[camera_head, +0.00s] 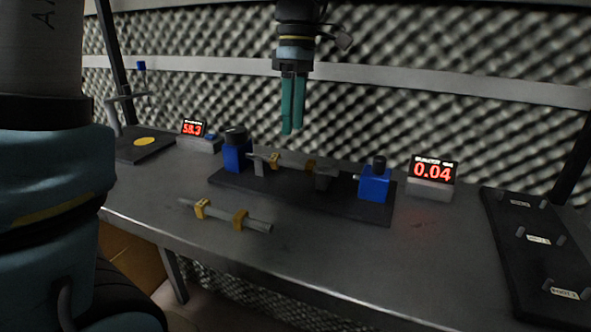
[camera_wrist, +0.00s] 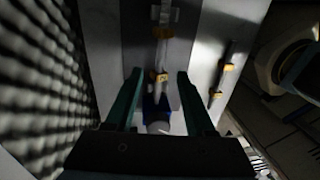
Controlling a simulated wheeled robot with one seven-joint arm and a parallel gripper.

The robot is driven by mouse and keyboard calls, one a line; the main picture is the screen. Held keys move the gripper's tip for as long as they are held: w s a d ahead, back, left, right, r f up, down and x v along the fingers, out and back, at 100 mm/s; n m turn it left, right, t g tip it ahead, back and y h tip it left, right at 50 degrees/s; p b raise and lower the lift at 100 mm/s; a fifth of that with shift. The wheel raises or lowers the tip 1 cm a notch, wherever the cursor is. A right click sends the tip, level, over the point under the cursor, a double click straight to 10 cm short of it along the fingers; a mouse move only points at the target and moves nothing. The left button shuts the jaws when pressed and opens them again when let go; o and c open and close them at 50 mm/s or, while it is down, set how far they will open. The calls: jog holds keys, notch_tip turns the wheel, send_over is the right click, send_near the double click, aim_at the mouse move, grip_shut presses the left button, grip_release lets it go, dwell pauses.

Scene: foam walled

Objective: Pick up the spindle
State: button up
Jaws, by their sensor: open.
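One grey spindle with two yellow collars (camera_head: 240,217) lies loose on the table's front part. It also shows at the right of the wrist view (camera_wrist: 228,67). A second, similar spindle with yellow collars (camera_head: 290,162) rests in the dark fixture (camera_head: 345,207) between two blue blocks. In the wrist view this second spindle (camera_wrist: 162,50) runs between the fingers. I cannot tell which one the task means. My gripper (camera_head: 292,131) points down, empty, above and behind the fixture in the head view. In the wrist view its green fingers (camera_wrist: 160,72) stand apart.
Blue blocks stand left (camera_head: 237,156) and right (camera_head: 375,183) on the fixture. Red displays stand at the left (camera_head: 193,128), reading 58.3, and right (camera_head: 434,172), reading 0.04. A dark pegged board (camera_head: 530,245) lies at the right. Foam walls rise behind.

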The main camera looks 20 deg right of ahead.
aim_at(293, 165)
jog(key=f, duration=0.5)
jog(key=s+f, duration=0.1)
jog(key=f, duration=0.1)
jog(key=shift+a+f, duration=0.3)
jog(key=shift+f, duration=0.05)
grip_shut()
dwell(1.1)
